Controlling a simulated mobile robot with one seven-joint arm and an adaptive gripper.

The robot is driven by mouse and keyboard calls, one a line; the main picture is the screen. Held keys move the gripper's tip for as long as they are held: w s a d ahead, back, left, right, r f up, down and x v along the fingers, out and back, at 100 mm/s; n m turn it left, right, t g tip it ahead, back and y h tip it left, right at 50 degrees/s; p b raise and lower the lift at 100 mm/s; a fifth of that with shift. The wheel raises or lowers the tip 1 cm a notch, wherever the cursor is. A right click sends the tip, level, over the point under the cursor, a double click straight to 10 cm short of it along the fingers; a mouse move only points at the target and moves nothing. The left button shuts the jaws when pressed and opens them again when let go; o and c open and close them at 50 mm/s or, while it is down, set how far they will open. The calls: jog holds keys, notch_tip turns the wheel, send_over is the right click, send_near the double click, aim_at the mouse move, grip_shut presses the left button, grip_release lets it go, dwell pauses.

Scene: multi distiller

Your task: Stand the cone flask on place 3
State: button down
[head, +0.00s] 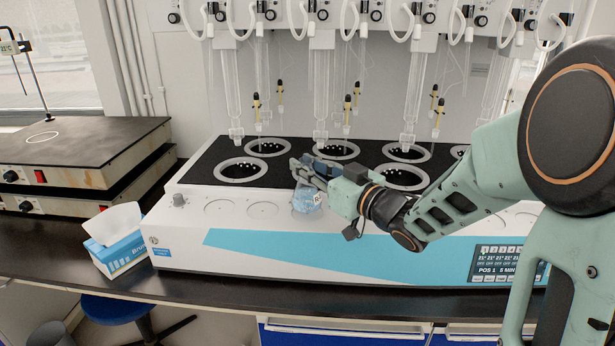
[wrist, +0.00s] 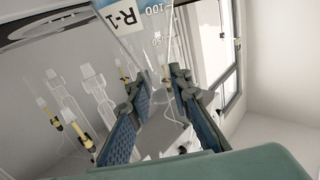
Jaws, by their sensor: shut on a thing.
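The cone flask (head: 306,201) is clear with a bluish look and hangs or stands at the front ledge of the distiller (head: 180,232). My gripper (head: 308,172) is shut on its upper part from above and behind. In the wrist view my gripper (wrist: 156,84) has a finger on each side of the clear flask (wrist: 160,50), which carries an R-1 label (wrist: 128,17) and volume marks. Flat round places, such as one (head: 262,210), lie left of the flask. I cannot tell whether its base touches the ledge. No place numbers are readable.
Ringed wells (head: 242,170) and hanging glass tubes (head: 321,100) stand behind the flask. A tissue box (head: 120,250) sits at the left on the dark bench. Hot plates (head: 75,150) are at the far left. A display (head: 497,264) is at the front right.

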jog(key=shift+f, duration=1)
jog(key=shift+d+f, duration=0.1)
jog(key=shift+f+b, duration=0.15)
jog(key=shift+b, duration=0.2)
jog(key=c, duration=1.8)
grip_release()
jog(key=shift+o, duration=0.2)
jog(key=shift+r, duration=0.25)
jog(key=p+v, duration=0.1)
jog(key=v, duration=1.1)
